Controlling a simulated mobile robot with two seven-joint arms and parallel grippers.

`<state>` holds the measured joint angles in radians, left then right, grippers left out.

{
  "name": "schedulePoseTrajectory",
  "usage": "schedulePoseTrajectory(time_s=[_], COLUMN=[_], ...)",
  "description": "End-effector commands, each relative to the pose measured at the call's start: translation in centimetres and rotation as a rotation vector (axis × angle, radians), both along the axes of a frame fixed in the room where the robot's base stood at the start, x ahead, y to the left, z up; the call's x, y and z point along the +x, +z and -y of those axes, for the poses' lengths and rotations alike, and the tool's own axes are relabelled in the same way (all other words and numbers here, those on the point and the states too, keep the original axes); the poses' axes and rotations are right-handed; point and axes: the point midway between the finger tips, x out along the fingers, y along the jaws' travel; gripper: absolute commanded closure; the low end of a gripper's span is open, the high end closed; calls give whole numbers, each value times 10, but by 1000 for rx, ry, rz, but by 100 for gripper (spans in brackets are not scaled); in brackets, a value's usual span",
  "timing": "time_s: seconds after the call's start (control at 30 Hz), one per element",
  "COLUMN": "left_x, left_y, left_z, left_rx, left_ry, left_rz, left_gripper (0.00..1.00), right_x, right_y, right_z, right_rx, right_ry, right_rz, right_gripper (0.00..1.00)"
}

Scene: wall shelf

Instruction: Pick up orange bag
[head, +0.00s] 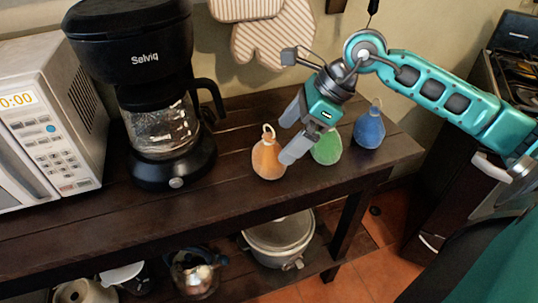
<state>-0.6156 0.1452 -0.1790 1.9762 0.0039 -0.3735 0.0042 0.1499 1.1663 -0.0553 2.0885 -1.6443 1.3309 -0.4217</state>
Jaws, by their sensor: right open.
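The orange bag (268,160) stands upright on the dark wooden shelf top, with a loop at its top. My right gripper (287,137) comes in from the right and hangs just to the right of the orange bag and above it. Its grey fingers are apart and nothing shows between them; one fingertip overlaps the bag's right edge in the picture, and I cannot tell whether they touch. My left gripper is not in view.
A green bag (328,149), partly hidden by my right gripper, and a blue bag (369,130) stand to the right. A black coffee maker (172,172) and a white microwave (75,150) stand to the left. Pots (280,236) sit on the lower shelf. Bare wood lies in front of the bags.

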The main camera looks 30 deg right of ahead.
Motion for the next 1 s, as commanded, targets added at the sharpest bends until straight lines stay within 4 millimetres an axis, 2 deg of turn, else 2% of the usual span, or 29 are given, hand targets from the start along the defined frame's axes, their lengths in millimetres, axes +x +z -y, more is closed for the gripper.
schedulePoseTrajectory(time_s=[0.17, 0.5, 0.77, 1.0], left_x=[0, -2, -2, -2], left_y=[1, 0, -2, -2], left_z=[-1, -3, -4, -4], left_rx=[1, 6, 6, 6], left_ry=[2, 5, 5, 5], left_rz=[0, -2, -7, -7], left_gripper=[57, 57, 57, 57], right_x=[4, 19, 20, 20], right_y=[-7, -41, -44, -44], right_z=[-5, -25, -27, -26], right_rx=[3, 2, 0, 0], right_ry=[0, -1, -1, -1], right_rz=[1, 1, 1, 1], right_gripper=[0, 0, 0, 20])
